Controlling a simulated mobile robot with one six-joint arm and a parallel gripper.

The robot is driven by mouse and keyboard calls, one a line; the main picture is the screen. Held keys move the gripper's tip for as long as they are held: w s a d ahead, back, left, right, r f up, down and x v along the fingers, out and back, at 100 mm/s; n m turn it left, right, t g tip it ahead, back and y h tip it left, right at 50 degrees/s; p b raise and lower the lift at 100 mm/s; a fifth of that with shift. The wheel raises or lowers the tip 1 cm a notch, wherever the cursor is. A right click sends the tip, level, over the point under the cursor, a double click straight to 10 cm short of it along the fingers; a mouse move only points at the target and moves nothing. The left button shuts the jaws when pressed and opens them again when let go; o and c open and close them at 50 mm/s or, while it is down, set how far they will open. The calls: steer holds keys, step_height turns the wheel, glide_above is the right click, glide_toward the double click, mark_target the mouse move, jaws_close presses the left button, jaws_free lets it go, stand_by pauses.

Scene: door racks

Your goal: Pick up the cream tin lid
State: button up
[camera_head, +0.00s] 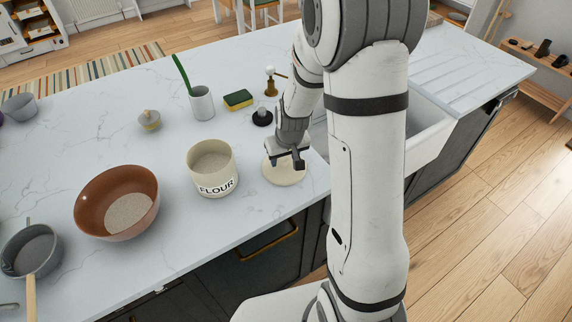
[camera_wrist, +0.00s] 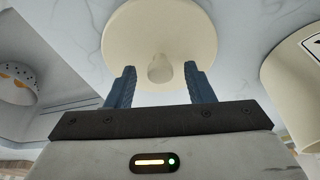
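The cream tin lid (camera_head: 284,174) is a round, pale disc lying on the white marble counter, to the right of the flour tin. In the wrist view, the lid (camera_wrist: 160,25) fills the top middle, with its round knob (camera_wrist: 160,68) facing my gripper. My gripper (camera_head: 285,160) is just above the lid and hides part of it in the head view. In the wrist view, my gripper (camera_wrist: 160,80) has its two blue fingers apart, one on each side of the knob, with visible gaps. The fingers hold nothing.
The open cream FLOUR tin (camera_head: 212,170) stands just left of the lid. A brown bowl (camera_head: 90,190) and a grey pan (camera_head: 30,248) are farther left. A black stopper (camera_head: 262,117), a sponge (camera_head: 238,99) and a cup with a green-handled brush (camera_head: 202,104) stand behind. The counter's front edge is close.

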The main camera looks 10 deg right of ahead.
steer(key=c, duration=1)
